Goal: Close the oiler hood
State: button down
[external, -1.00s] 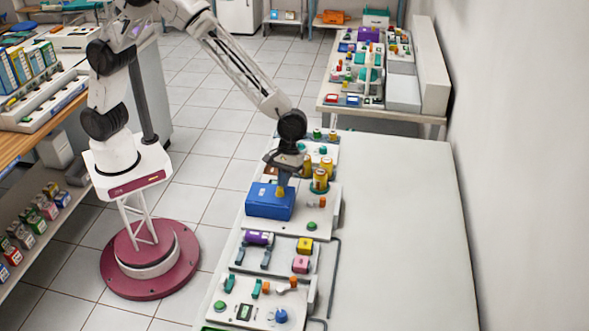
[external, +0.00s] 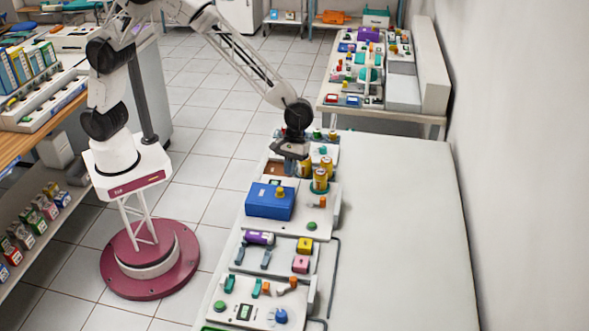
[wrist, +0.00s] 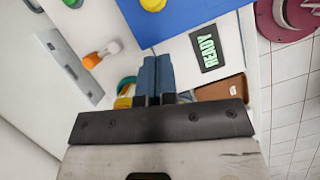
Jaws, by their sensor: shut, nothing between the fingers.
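The blue box-shaped hood (external: 268,203) sits on the white panel in the external view, with a yellow knob (external: 280,191) on its top. Its top looks level; I cannot tell if it is fully seated. In the wrist view the blue hood (wrist: 190,15) fills the top edge, with the yellow knob (wrist: 152,4) cut off by the frame. My gripper (external: 290,172) is behind and above the hood, apart from it. In the wrist view my gripper (wrist: 154,62) has its two blue-grey fingers together, with nothing between them.
Gold cylinders (external: 320,182) stand right of my gripper. A brown block (wrist: 220,88) and a READY display (wrist: 204,52) lie beside the hood. An orange-and-white knob (wrist: 93,60) is on the panel. The white table (external: 400,230) is clear on the right.

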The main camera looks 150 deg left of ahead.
jog(key=v, duration=0.8)
jog(key=shift+r, duration=0.2)
jog(key=shift+a, duration=0.1)
jog(key=s+d+r+m+y, duration=0.1)
jog(key=s+d+r+m, duration=0.35)
jog(key=d, duration=0.55)
jog(key=s+d+r+m, duration=0.3)
jog(key=s+d+r, duration=0.2)
jog(key=d, duration=0.5)
jog(key=s+d+r+m+y, duration=0.1)
jog(key=s+d+r+m, duration=0.35)
jog(key=d, duration=0.55)
jog(key=s+d+f+m+y, duration=0.1)
jog(key=s+d+m, duration=0.5)
jog(key=s, duration=0.7)
jog(key=s+d+f+m, duration=0.1)
jog(key=s+d+m, duration=0.5)
jog(key=s+d, duration=0.4)
jog(key=shift+s+d+y, duration=0.4)
jog(key=shift+s, duration=1.85)
